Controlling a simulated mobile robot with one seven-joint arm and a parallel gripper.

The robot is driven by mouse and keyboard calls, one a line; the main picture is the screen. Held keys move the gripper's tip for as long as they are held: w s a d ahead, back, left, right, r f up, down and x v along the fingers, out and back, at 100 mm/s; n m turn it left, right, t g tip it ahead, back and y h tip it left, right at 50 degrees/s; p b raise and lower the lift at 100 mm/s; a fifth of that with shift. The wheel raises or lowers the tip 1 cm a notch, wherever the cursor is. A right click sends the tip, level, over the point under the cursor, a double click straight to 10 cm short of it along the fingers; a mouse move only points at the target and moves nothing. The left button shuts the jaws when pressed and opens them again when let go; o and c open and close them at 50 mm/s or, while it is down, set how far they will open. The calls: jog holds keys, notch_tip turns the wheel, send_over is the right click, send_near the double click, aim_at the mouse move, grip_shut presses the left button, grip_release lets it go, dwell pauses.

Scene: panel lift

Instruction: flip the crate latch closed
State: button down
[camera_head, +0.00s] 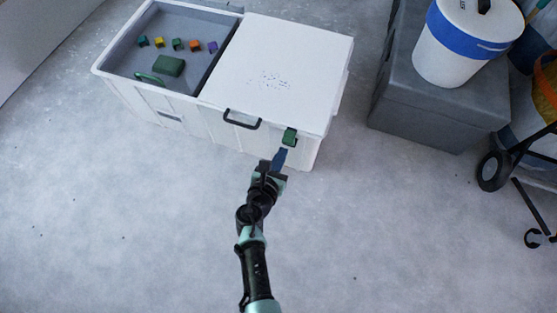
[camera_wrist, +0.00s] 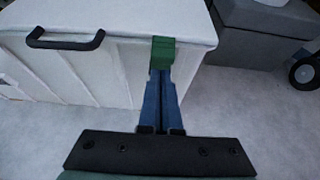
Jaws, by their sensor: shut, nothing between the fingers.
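The white crate (camera_head: 210,108) has a closed white lid (camera_head: 285,65) over its right part. A green latch (camera_head: 289,137) sits at the front edge of the lid near the right corner. It also shows in the wrist view (camera_wrist: 163,50), folded over the lid edge and hanging down the front. My gripper (camera_head: 281,155) has blue fingers, shut and empty. In the wrist view its fingertips (camera_wrist: 160,76) meet the lower end of the latch in the picture; whether they touch it I cannot tell. The fingers hide what lies below the latch.
A black handle (camera_head: 242,121) stands out from the crate front left of the latch. The open left compartment holds several small coloured blocks (camera_head: 177,44) and a green item (camera_head: 168,66). A grey box (camera_head: 425,110) with a white-and-blue bucket (camera_head: 455,48) stands right. The floor in front is clear.

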jog(key=shift+b, duration=0.4)
jog(key=shift+r, duration=0.15)
jog(key=shift+r+p, duration=0.7)
jog(key=shift+p, duration=0.1)
